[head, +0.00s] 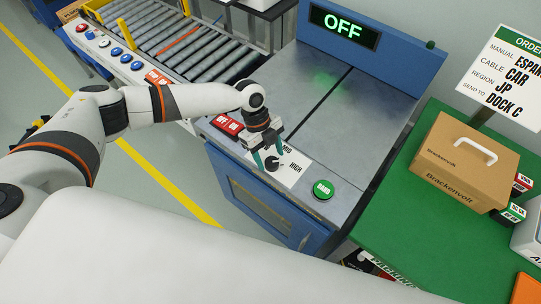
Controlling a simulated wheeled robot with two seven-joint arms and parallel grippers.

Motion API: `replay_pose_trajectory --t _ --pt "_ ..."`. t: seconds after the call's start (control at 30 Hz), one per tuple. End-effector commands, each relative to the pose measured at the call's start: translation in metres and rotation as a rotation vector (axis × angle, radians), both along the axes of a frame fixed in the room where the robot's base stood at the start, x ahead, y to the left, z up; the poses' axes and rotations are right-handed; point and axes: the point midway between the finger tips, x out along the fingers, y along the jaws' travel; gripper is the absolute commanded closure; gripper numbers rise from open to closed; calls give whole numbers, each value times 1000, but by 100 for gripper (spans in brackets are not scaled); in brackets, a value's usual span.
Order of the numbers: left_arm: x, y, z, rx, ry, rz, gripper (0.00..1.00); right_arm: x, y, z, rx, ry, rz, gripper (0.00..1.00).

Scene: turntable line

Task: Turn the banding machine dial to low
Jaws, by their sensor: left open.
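The banding machine has a grey metal top (340,110) and a blue body. Its display (343,27) reads OFF in green. The black dial (272,163) sits on a white label plate (293,168) near the front edge. HIGH and part of MID can be read on the plate; the rest of the label is hidden behind my gripper. My left gripper (268,167) points down at the dial with its fingers apart, one on each side of it. I cannot tell whether the fingers touch the dial. My right gripper is not in view.
A green button (323,190) is right of the dial, and a red label (227,124) is left of it. A roller conveyor (175,42) runs at the upper left. A cardboard box (459,160) stands on the green table (400,215) at right, below an order sign (507,75).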

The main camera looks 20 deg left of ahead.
Motion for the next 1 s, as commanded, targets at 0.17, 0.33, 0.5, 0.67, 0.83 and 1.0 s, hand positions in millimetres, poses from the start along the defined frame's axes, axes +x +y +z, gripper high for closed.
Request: replay_pose_trajectory --t 0.17,0.33,0.5,0.67,0.83,1.0 --pt "-3 -4 -13 0 0 1 41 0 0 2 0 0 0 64" --pt "-3 -5 -15 0 0 0 41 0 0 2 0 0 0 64" --pt "-3 -5 -14 0 0 1 47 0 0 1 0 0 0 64" --pt "-3 -5 -14 0 0 1 73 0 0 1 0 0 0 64" --pt "-3 -5 -14 0 0 2 85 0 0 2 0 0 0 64" --pt "-4 -5 -13 -1 1 28 85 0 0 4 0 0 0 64"
